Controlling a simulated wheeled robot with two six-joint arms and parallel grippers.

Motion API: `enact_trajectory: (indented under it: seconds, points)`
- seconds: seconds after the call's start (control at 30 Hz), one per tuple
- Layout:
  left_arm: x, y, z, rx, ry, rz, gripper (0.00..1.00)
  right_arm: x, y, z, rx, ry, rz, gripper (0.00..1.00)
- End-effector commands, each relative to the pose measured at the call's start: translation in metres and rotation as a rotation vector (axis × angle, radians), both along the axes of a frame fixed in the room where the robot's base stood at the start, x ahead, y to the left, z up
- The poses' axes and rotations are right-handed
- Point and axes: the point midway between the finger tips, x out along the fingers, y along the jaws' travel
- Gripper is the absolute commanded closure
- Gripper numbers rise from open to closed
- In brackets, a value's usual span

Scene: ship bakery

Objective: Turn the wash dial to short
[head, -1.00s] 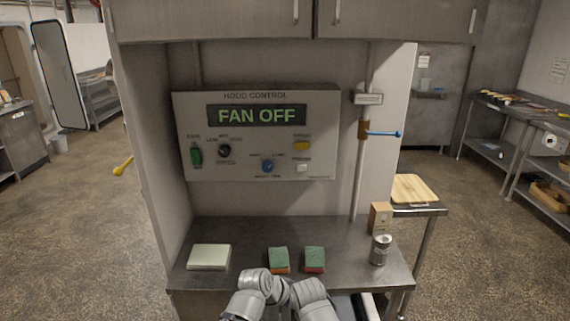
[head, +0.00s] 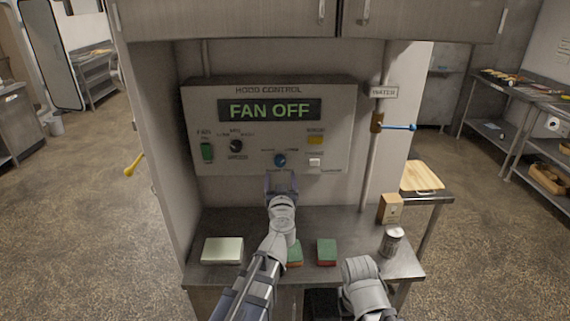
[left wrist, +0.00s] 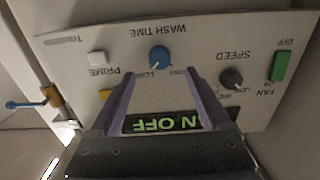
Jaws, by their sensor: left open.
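The blue wash dial (head: 280,160) is on the lower middle of the hood control panel (head: 215,175). In the left wrist view, upside down, the dial (left wrist: 160,58) sits under WASH TIME. Its white mark seems to point toward the long label; the short label is hard to read. My left gripper (head: 281,175) is open and empty, just below and in front of the dial. In the left wrist view its two fingers (left wrist: 160,80) are spread, with the dial beyond the gap, apart from them. My right arm shows at the lower right; its gripper is not visible.
On the panel are a black speed knob (head: 236,146), a green fan switch (head: 207,152), a yellow button (head: 315,140) and a white prime button (head: 315,162). The display (head: 270,110) reads FAN OFF. Sponges (head: 327,252) and a can (head: 391,242) stand on the counter. A pipe (head: 370,180) runs at the right.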

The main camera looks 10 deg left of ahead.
Motion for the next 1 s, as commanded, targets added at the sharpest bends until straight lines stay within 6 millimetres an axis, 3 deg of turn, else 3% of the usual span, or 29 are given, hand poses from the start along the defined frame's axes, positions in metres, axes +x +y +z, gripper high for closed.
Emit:
enact_trajectory:
  seconds: [0.27, 0.6, 0.97, 1.0]
  points:
    - [0.02, 0.004, 0.0, -0.001, -0.001, -0.002, 0.19, 0.0, 0.0, 0.0, 0.0, 0.0, 0.0, 0.5]
    - [0.069, 0.018, 0.0, -0.001, -0.001, -0.004, 0.19, 0.0, 0.0, 0.0, 0.0, 0.0, 0.0, 0.5]
    - [0.075, 0.02, 0.0, -0.001, -0.001, -0.005, 0.19, 0.0, 0.0, 0.0, 0.0, 0.0, 0.0, 0.5]
    - [0.075, 0.02, 0.0, -0.001, -0.001, -0.005, 0.24, 0.0, 0.0, 0.0, 0.0, 0.0, 0.0, 0.5]
